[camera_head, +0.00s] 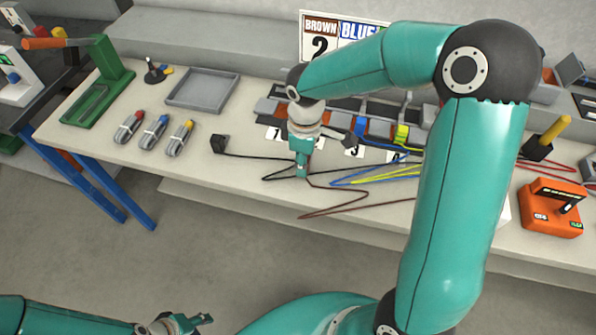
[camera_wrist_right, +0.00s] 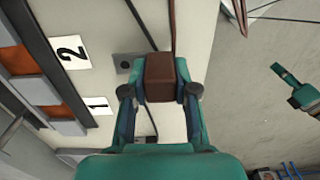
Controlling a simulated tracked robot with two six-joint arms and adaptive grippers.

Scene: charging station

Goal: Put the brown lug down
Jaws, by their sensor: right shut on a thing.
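My right gripper (camera_head: 302,172) points down over the front part of the bench, in front of the labelled slots. In the right wrist view the gripper (camera_wrist_right: 162,85) is shut on the brown lug (camera_wrist_right: 161,76), a dark brown block between its two fingertips. In the head view the lug is mostly hidden by the gripper. A brown cable (camera_head: 340,210) lies on the bench and hangs near its front edge. My left gripper (camera_head: 195,323) is low in the head view, away from the bench; its finger opening is unclear.
A row of slots with number cards (camera_head: 274,133) stands behind the gripper, under a sign (camera_head: 322,38) reading BROWN 2 and BLUE. Black, blue and yellow cables lie close by. A grey tray (camera_head: 203,90) and an orange device (camera_head: 553,208) are farther off.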

